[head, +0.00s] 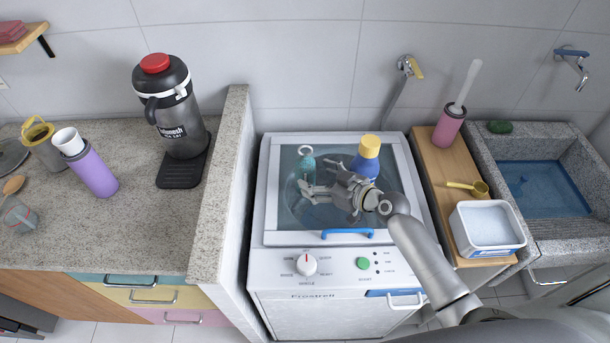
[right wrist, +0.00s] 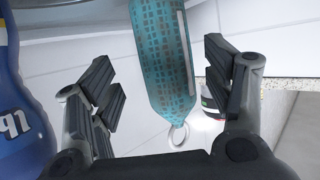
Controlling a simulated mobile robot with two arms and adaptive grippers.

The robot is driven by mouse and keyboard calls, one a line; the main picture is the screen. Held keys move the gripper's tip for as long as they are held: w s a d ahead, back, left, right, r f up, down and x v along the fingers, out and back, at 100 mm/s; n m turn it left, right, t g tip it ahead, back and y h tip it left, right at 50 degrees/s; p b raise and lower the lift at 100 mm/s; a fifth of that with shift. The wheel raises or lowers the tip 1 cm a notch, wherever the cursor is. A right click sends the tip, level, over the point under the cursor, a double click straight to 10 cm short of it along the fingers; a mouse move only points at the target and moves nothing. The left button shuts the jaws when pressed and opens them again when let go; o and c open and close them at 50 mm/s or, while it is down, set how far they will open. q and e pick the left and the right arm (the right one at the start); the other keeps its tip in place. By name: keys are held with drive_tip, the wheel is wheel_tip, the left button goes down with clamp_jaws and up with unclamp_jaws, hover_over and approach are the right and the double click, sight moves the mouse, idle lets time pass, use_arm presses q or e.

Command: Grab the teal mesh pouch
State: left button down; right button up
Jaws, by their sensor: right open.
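The teal mesh pouch (head: 308,164) stands on the glass lid of the white washing machine in the head view, with a pale ring at its top. In the right wrist view the pouch (right wrist: 163,60) shows a dark woven pattern and a light strip, with its ring (right wrist: 178,135) lower in the picture. My right gripper (head: 315,176) is open and empty, low over the lid, its fingers pointing left toward the pouch. In the wrist view the pouch appears between the two spread fingers (right wrist: 165,88); no contact shows. My left gripper is not in view.
A blue bottle with a yellow cap (head: 367,157) stands just right of the pouch, close behind my right gripper. The washer's lid has a blue handle (head: 347,233) at its front. A stone-topped partition (head: 222,160) rises to the left. A white tub (head: 487,228) stands right.

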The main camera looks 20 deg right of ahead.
sight(313, 177)
drive_tip(key=w, duration=0.1)
drive_tip(key=a+p, duration=0.1)
drive_tip(key=w+a, duration=0.1)
drive_tip(key=shift+w+a+f, duration=0.1)
drive_tip(key=shift+w+f, duration=0.15)
drive_tip(key=shift+w, duration=0.1)
drive_tip(key=shift+w+a+f, duration=0.25)
drive_tip(key=shift+w+f, duration=0.05)
drive_tip(key=shift+w, duration=0.2)
drive_tip(key=shift+c, duration=1.1)
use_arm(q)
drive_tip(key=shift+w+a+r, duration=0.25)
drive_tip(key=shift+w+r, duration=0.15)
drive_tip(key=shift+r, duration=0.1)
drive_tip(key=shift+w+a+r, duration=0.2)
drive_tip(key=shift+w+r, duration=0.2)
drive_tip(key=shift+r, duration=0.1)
use_arm(e)
drive_tip(key=c, duration=0.9)
